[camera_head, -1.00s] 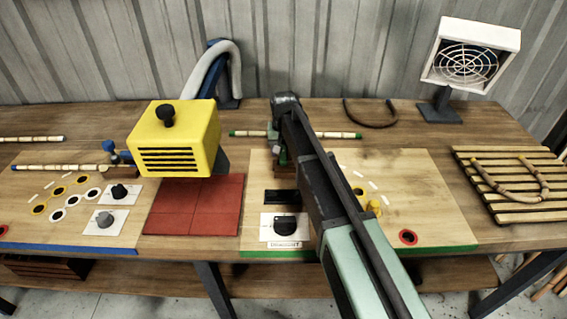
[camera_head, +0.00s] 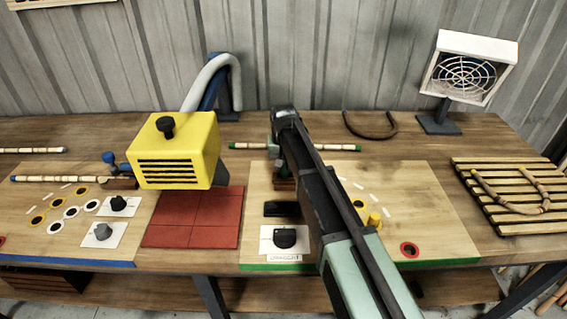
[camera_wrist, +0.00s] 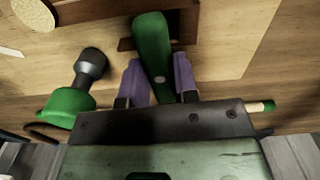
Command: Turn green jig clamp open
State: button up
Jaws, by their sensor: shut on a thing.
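The green clamp lever (camera_wrist: 152,50) stands between the two purple fingers of my gripper (camera_wrist: 159,82) in the wrist view. My gripper is shut on this lever. A green round part (camera_wrist: 68,104) with a dark post sits to the left of the fingers. A rattan pole with green ends (camera_head: 335,148) lies at the back of the green-edged board (camera_head: 430,215) in the head view. Its green tip also shows in the wrist view (camera_wrist: 268,105). In the head view my arm hides most of the clamp and my fingers.
A yellow heater box (camera_head: 178,150) stands left of my arm, behind a red tiled mat (camera_head: 190,220). A slatted rack (camera_head: 505,225) and a fan (camera_head: 465,70) stand at the right.

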jog(key=n, duration=0.4)
jog(key=shift+n, duration=0.3)
jog(key=n, duration=0.8)
jog(key=shift+n, duration=2.3)
jog(key=o, duration=0.9)
